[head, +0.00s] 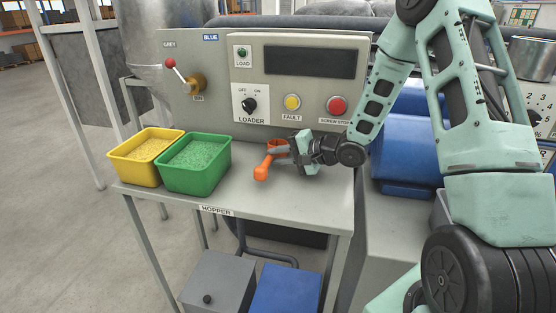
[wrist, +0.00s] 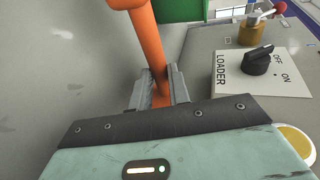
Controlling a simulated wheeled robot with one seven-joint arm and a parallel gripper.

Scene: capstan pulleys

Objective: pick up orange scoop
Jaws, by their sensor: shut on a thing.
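The orange scoop (head: 262,170) is at the right part of the grey table top in the head view, with its round cup end towards the gripper. My gripper (head: 283,154) is shut on it from the right. In the wrist view the orange scoop (wrist: 148,40) runs up from between the two grey fingers of my gripper (wrist: 160,88). The head view does not clearly show whether the scoop touches the table.
A green bin (head: 195,165) and a yellow bin (head: 146,157), both filled with granules, stand left of the scoop. Behind is the control panel (head: 300,85) with knobs, buttons and a red-tipped lever (head: 180,73). The table front (head: 250,197) is clear.

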